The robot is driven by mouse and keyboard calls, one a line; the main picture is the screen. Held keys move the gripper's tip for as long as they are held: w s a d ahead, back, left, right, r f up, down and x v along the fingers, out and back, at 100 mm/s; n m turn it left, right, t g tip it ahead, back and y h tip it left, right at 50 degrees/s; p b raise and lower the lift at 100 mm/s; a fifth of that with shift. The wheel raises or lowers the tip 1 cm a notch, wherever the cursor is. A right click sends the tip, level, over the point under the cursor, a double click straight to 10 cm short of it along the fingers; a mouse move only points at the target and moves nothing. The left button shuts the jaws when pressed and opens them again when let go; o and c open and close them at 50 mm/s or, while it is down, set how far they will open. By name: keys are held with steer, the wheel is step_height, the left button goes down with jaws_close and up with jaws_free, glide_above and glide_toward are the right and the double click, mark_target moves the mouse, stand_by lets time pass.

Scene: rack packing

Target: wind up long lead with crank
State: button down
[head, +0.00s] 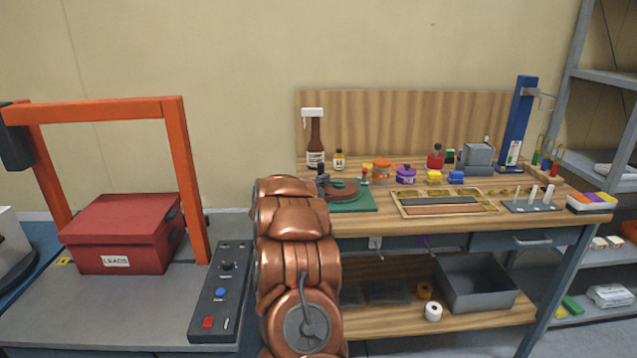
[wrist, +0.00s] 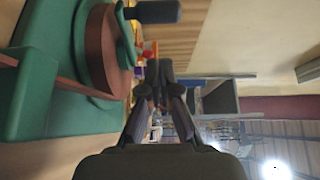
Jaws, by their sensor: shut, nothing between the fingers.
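A brown reel (head: 343,189) stands on a green base (head: 352,203) at the left end of the workbench in the head view. In the wrist view the reel (wrist: 98,48) fills the upper left. A green crank arm (wrist: 126,42) lies across its face and carries a dark knob (wrist: 157,11). The green base also shows in the wrist view (wrist: 35,110). My gripper (wrist: 155,80) is shut and empty, beside the reel and apart from the knob in the picture. In the head view my arm hides the gripper. I cannot make out the long lead clearly.
A blue post (head: 521,120) rises at the bench's far right. A red LEADS box (head: 125,232) sits under an orange frame (head: 185,170) on the left table.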

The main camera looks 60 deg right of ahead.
mark_target(319, 174)
steer(key=shift+w+d+r+p, duration=0.1)
steer(key=shift+w+d+p, duration=0.45)
steer(key=shift+w+d, duration=0.7)
steer(key=shift+w, duration=0.25)
steer(key=shift+w+p, duration=0.2)
steer(key=shift+p, duration=0.15)
steer(key=shift+d+m+g, duration=0.1)
steer(key=shift+m+g, duration=0.2)
steer(key=shift+g, duration=0.1)
steer(key=shift+w+m+g+p, duration=0.25)
steer(key=shift+m+g+p, duration=0.05)
steer(key=shift+p, duration=0.1)
